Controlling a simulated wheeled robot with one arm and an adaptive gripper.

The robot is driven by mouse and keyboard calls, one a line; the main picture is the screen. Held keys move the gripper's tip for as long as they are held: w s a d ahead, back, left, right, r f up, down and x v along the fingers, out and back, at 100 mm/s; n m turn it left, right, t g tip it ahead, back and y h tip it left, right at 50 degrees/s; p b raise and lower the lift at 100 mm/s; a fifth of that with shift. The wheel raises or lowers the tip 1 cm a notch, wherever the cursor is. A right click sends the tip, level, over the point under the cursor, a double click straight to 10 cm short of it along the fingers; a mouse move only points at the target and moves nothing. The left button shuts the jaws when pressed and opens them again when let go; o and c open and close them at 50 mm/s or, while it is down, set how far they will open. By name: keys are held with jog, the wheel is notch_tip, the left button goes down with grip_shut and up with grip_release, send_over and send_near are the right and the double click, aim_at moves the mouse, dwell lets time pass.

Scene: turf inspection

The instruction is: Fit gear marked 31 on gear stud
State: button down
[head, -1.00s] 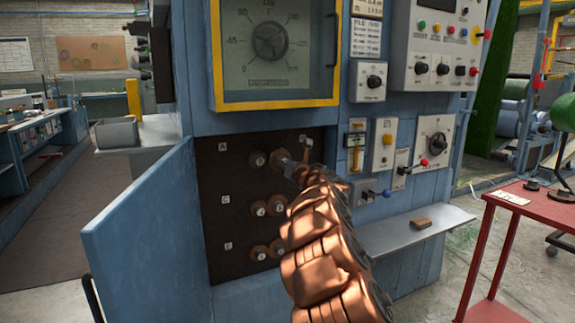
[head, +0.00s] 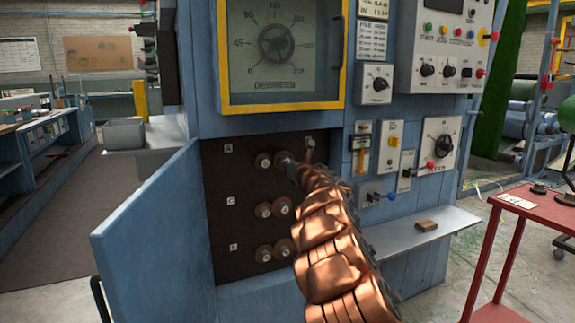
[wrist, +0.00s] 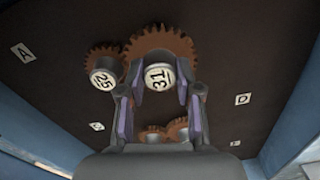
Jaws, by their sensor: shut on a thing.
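The brown gear marked 31 (wrist: 181,38) is in my gripper (wrist: 158,88), whose two fingers sit on either side of its pale hub in the wrist view. It is up at the dark panel (head: 238,185), beside the gear marked 25 (wrist: 104,62), and their teeth look close or touching. In the head view my gripper (head: 287,163) is at the top row, right of that smaller gear (head: 263,160). The gear stud is hidden behind the held gear and its hub. I cannot tell how deep the gear sits on it.
Lower gear pairs stand at rows C (head: 273,208) and E (head: 273,250). A blue open door (head: 150,230) borders the left. A grey shelf (head: 400,236) and a red table (head: 545,208) are at right.

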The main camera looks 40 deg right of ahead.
jog(key=shift+p+x, duration=0.6)
jog(key=shift+x, duration=0.45)
jog(key=c, duration=0.7)
grip_release()
jog(key=shift+s, duration=0.1)
jog(key=shift+v, duration=5.85)
